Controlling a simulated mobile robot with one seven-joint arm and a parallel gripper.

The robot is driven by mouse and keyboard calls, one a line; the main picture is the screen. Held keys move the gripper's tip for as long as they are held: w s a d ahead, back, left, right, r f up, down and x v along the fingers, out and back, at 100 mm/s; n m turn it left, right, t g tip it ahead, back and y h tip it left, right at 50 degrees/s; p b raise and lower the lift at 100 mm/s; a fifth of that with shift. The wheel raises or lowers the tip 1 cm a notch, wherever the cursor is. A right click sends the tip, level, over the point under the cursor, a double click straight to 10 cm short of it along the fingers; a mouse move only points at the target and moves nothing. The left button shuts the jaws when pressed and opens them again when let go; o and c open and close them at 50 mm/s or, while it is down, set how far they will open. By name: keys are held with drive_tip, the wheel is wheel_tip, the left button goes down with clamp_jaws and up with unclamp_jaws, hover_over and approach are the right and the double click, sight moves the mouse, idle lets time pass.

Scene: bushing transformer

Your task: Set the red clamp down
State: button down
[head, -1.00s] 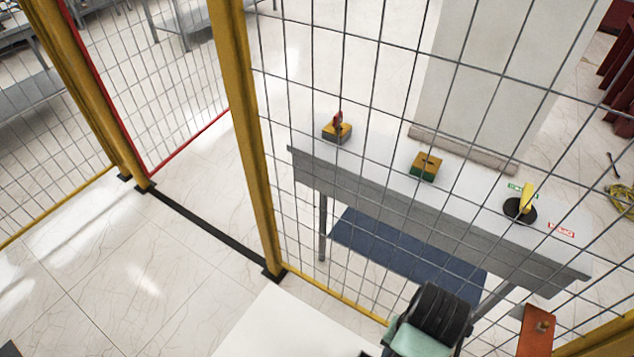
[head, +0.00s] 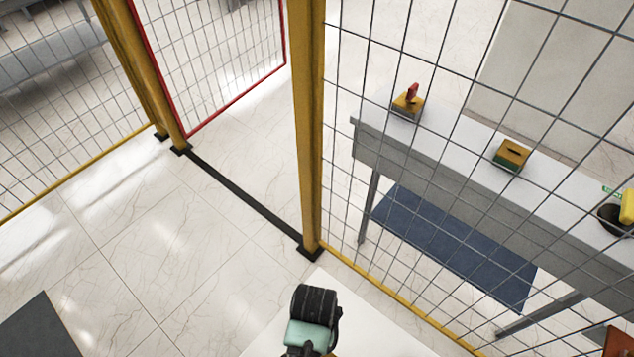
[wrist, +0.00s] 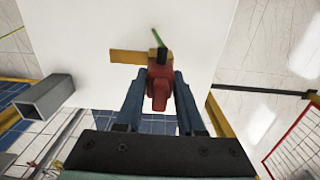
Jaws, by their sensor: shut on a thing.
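In the wrist view my gripper (wrist: 158,78) has its two blue fingers on either side of a red clamp (wrist: 160,90) and is shut on it. A yellow-orange bar (wrist: 128,56) and a thin green and dark rod (wrist: 158,38) show just beyond the clamp; I cannot tell whether they touch it. A broad white surface (wrist: 85,25) lies behind; the gap to it is unclear. In the head view the black and teal part of my arm shows at the bottom, but the fingers and held clamp cannot be made out.
A yellow post (head: 309,130) and wire mesh fence (head: 345,190) stand between me and a grey-white table (head: 455,130). On it are a yellow block with a red piece (head: 412,92), another yellow block (head: 512,154) and a black disc (head: 612,217). Tiled floor (head: 150,260) is open at left.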

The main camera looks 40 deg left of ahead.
drive_tip(key=shift+f, duration=2.15)
drive_tip(key=c, duration=0.5)
unclamp_jaws()
drive_tip(key=shift+f, duration=0.15)
wheel_tip(320, 180, up, 12)
drive_tip(key=shift+r+p, duration=0.2)
drive_tip(key=shift+p, duration=0.2)
